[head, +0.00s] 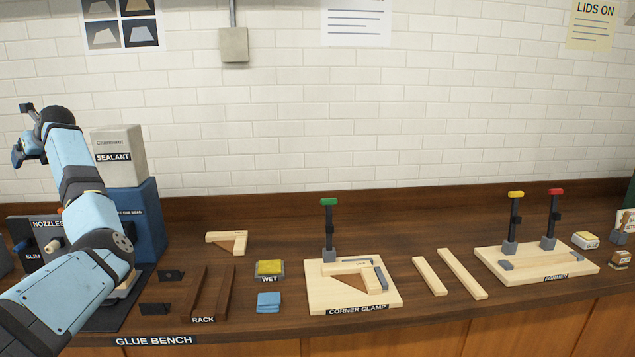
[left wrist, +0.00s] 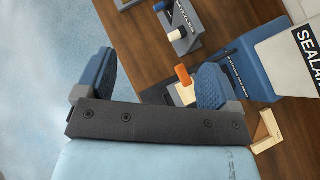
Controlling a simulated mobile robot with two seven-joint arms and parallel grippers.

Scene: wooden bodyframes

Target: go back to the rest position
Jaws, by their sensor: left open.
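My left arm comes in from the lower left of the head view and bends upward. My left gripper (head: 21,132) is raised at the far left, above the nozzle holder and in front of the wall. In the left wrist view its two blue finger pads (left wrist: 155,68) stand wide apart with nothing between them. My right gripper is in neither view.
The corner clamp (head: 318,298) bears a wooden corner piece. The former (head: 535,266) and two loose wooden strips lie to its right. The rack (head: 204,290), yellow WET pad (head: 270,268), blue sealant dispenser (head: 147,225) and nozzle holder (head: 30,232) stand left. The air above the bench middle is free.

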